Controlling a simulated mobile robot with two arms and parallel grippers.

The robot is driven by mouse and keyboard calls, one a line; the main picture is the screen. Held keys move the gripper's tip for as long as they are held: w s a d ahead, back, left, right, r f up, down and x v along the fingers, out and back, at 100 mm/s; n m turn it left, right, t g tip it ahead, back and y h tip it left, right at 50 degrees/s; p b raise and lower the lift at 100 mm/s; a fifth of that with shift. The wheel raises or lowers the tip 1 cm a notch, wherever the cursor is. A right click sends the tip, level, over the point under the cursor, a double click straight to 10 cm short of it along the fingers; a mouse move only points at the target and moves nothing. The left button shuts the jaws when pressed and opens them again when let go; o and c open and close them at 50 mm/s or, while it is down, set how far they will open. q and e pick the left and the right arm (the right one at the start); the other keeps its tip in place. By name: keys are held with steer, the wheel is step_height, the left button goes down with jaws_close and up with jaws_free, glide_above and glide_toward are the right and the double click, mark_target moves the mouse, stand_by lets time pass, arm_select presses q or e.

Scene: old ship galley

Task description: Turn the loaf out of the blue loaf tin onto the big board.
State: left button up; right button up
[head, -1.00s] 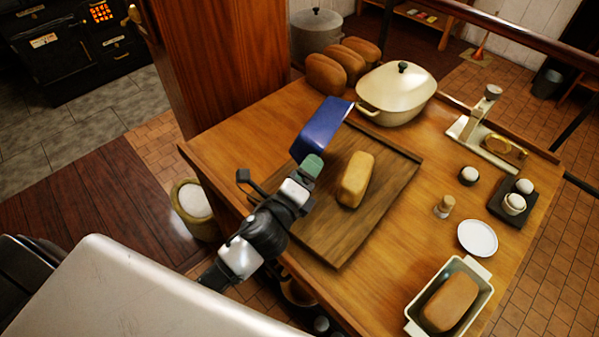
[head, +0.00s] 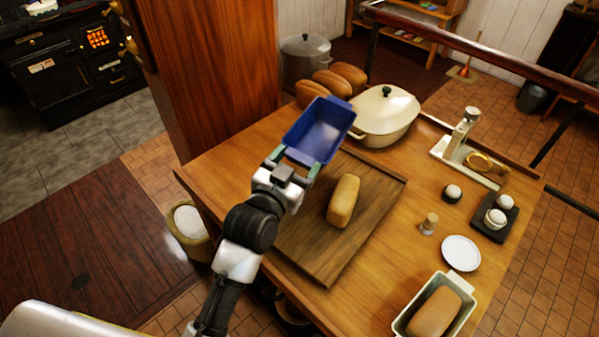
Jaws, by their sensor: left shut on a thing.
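The blue loaf tin (head: 322,128) is in my left gripper (head: 290,168), which is shut on its near end. The tin is held above the far left part of the big board, its open top facing up and toward me, and its inside looks empty. A brown loaf (head: 343,201) lies on the big board (head: 300,245), right of the gripper and apart from the tin. My right gripper is not in view.
A cream lidded pot (head: 385,115) and several loaves (head: 327,84) stand behind the board. A cream tin (head: 455,287) with a loaf (head: 434,312), a white saucer (head: 461,253), a small wooden shaker (head: 429,224) and a scale (head: 465,155) stand to the right.

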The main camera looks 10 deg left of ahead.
arm_select(q)
steer(key=shift+w+a+r+n, duration=0.15)
steer(key=shift+r+n, duration=0.1)
steer(key=shift+n, duration=0.3)
steer(key=shift+s+a+r+n, duration=0.1)
steer(key=shift+r+n, duration=0.1)
steer(key=shift+n, duration=0.35)
